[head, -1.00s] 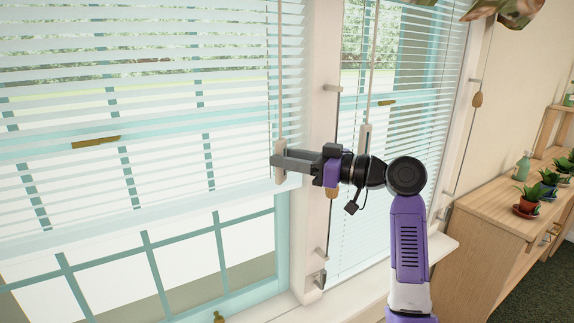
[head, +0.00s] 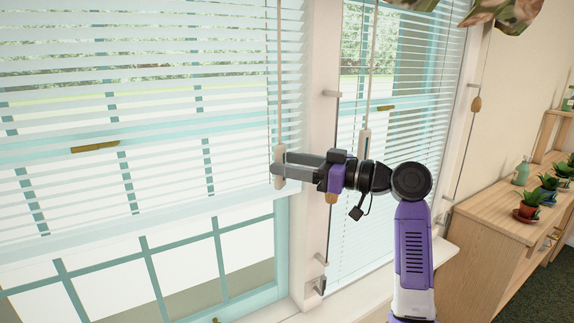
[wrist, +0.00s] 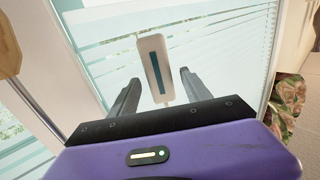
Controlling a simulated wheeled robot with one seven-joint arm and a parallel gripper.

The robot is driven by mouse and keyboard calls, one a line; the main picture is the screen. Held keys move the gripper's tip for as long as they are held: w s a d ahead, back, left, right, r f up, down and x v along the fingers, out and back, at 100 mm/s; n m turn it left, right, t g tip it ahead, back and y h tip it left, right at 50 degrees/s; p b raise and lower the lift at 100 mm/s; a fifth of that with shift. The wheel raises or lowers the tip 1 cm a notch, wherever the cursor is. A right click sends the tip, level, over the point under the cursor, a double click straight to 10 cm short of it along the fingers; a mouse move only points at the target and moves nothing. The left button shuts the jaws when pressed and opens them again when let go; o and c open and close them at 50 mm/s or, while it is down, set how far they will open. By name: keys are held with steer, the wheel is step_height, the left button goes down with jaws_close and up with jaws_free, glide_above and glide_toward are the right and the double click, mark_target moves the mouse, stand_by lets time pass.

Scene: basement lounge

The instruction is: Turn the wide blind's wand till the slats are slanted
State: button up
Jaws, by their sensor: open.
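The wide blind (head: 130,170) covers the upper part of the left window; light and the window frame show between its pale slats. Its wand (head: 280,90) hangs near its right edge and ends in a pale handle (head: 279,178). My gripper (head: 285,165) is open at this handle, reaching in from the right. In the wrist view, the handle (wrist: 154,60) with a dark teal stripe stands slightly tilted between the two spread fingers, just beyond or level with their tips, with gaps on both sides. I cannot tell its exact depth.
A narrower blind (head: 420,120) with its own wand handle (head: 365,142) hangs to the right, behind my arm. A wooden cabinet (head: 500,230) with potted plants stands at the right. A camouflage-patterned object (head: 505,12) hangs at top right.

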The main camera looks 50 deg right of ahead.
steer(key=b+v, duration=0.1)
steer(key=v, duration=0.6)
stand_by(0.4)
steer(key=w+a+f+m+h, duration=0.1)
steer(key=a+f+m+h, duration=0.15)
steer(key=f, duration=0.65)
steer(key=w+a+f+m+h, duration=0.15)
steer(key=a+f+m, duration=0.25)
steer(key=f, duration=0.5)
steer(key=s+a+f+m+g+h, duration=0.1)
steer(key=s+a+f, duration=0.25)
steer(key=f, duration=0.25)
steer(key=s+a+f+m+g+h, duration=0.1)
steer(key=s+a+f+h, duration=0.1)
steer(key=s+a+f, duration=0.3)
steer(key=s+a+f+h, duration=0.1)
steer(key=s+a+f, duration=0.55)
steer(key=s, duration=0.35)
steer(key=s+a+r+n+y, duration=0.1)
steer(key=s+a+r+n, duration=0.1)
steer(key=s, duration=0.6)
steer(key=s+a+r+n+y, duration=0.1)
steer(key=s+a+r+n, duration=0.1)
steer(key=s, duration=0.5)
steer(key=a+r, duration=0.1)
steer(key=a, duration=0.1)
steer(key=shift+s+a+r+n, duration=0.2)
steer(key=shift+s+a+n, duration=0.15)
steer(key=shift+s+a, duration=0.05)
